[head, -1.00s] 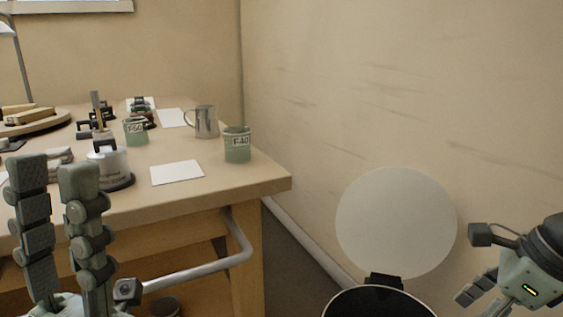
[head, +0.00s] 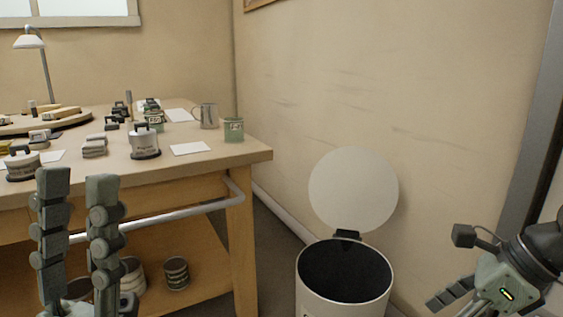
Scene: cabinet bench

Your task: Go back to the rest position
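My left gripper (head: 80,230) stands in front of the bench at the lower left, fingers pointing up. Its two segmented fingers are apart with nothing between them. My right gripper (head: 455,292) is at the lower right, partly cut off by the frame edge, beside the bin. Its fingers are only partly visible, so I cannot tell whether it is open or shut.
The wooden bench (head: 215,158) holds green tins, a metal mug (head: 208,116), white cards, lidded pots and a lamp (head: 30,42). A metal rail (head: 170,219) runs along its front. The bin (head: 320,285) stands with its round lid (head: 353,190) raised. Tins sit on the lower shelf.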

